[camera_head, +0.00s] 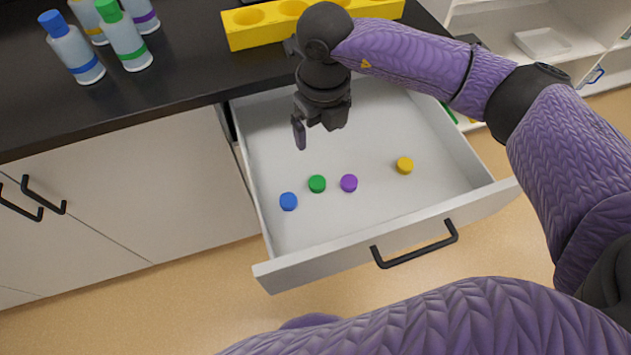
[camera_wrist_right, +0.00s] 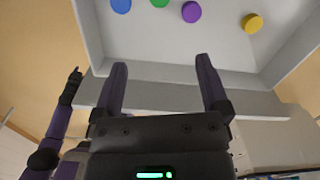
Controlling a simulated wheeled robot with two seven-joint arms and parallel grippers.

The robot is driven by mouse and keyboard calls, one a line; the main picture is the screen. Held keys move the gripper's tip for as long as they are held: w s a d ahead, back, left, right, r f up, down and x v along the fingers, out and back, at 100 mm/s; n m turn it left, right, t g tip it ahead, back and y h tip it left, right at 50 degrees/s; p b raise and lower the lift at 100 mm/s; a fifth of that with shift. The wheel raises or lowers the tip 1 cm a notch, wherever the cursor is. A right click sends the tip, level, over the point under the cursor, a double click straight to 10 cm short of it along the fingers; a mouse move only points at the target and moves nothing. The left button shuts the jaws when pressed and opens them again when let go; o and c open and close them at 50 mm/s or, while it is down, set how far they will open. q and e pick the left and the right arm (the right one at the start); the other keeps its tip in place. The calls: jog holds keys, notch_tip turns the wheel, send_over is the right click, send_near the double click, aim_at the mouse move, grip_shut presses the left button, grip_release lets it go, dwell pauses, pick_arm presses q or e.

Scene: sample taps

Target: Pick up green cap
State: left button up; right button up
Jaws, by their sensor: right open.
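The loose green cap (camera_head: 317,183) lies on the floor of the open white drawer (camera_head: 400,218), between a blue cap (camera_head: 288,201) and a purple cap (camera_head: 349,183). A yellow cap (camera_head: 404,165) lies farther right. In the right wrist view the green cap (camera_wrist_right: 159,3) is cut off by the top edge, ahead of the fingers. My right gripper (camera_head: 317,130) is open and empty, above the back left part of the drawer, apart from the cap. In the wrist view a dark-ended purple arm, apparently my left, shows at the left (camera_wrist_right: 75,80); its jaws are too small to read.
Capped bottles, including a green-capped one (camera_head: 125,40), stand on the dark countertop (camera_head: 180,75). A yellow rack with round holes (camera_head: 262,28) stands near the drawer. The drawer's front wall has a black handle (camera_head: 415,247). White shelves (camera_head: 500,18) are at right.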

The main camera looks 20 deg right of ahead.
jog(key=b, duration=0.6)
send_over(318, 183)
notch_tip(318, 183, down, 9)
notch_tip(318, 183, down, 9)
jog(key=b, duration=0.5)
jog(key=shift+f, duration=0.2)
pick_arm(q)
jog(key=s+a+f+g, duration=0.1)
jog(key=s+a+f, duration=0.1)
jog(key=f, duration=0.9)
jog(key=shift+s+a+g+y, duration=0.3)
jog(key=shift+s, duration=0.4)
pick_arm(e)
jog(key=shift+r, duration=0.1)
jog(key=shift+c, duration=0.7)
pick_arm(q)
jog(key=shift+s, duration=0.45)
pick_arm(e)
grip_shut()
